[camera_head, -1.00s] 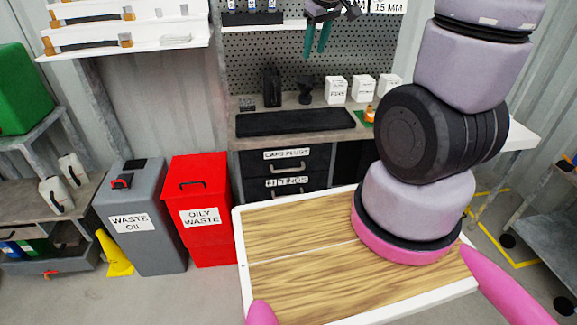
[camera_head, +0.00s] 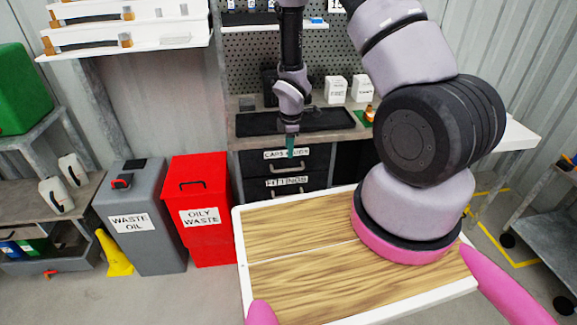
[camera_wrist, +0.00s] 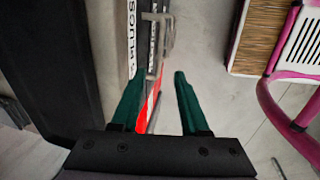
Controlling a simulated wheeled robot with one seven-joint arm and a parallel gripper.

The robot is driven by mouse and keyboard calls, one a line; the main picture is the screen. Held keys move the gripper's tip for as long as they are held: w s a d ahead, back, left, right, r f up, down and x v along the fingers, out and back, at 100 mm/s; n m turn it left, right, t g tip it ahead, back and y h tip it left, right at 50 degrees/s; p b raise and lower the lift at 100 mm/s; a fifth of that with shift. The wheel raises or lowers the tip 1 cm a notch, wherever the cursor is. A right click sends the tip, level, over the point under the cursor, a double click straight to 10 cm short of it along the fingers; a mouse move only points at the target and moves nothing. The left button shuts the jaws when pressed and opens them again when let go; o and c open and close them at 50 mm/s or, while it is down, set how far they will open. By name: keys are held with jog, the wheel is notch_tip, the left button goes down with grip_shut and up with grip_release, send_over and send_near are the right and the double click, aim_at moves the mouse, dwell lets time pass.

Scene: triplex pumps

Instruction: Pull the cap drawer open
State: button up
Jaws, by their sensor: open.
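The cap drawer (camera_head: 321,158) is the upper black drawer under the workbench, with a white label reading CAPS PLUGS and a metal bar handle. Its front looks flush with the cabinet. My gripper (camera_head: 291,153) hangs pointing down in front of this drawer, its teal fingers partly covering the label. In the wrist view my gripper (camera_wrist: 158,76) is open and empty, fingers spread. A metal handle (camera_wrist: 166,38) shows just beyond the fingertips, between their lines, beside the label (camera_wrist: 131,40). I see no contact with it.
The FITTINGS drawer (camera_head: 316,183) is just below. A black mat (camera_head: 335,120) and white boxes (camera_head: 336,89) are on the workbench (camera_head: 352,132). A red oily waste bin (camera_head: 197,235) and grey waste oil bin (camera_head: 160,245) stand to the left.

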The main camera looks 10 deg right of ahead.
aim_at(289, 170)
jog(key=f, duration=0.3)
jog(key=w+f, duration=0.1)
jog(key=f, duration=0.2)
jog(key=w+f, duration=0.1)
jog(key=f, duration=0.2)
jog(key=shift+d+f, duration=0.1)
jog(key=shift+f, duration=0.25)
grip_shut()
dwell(0.9)
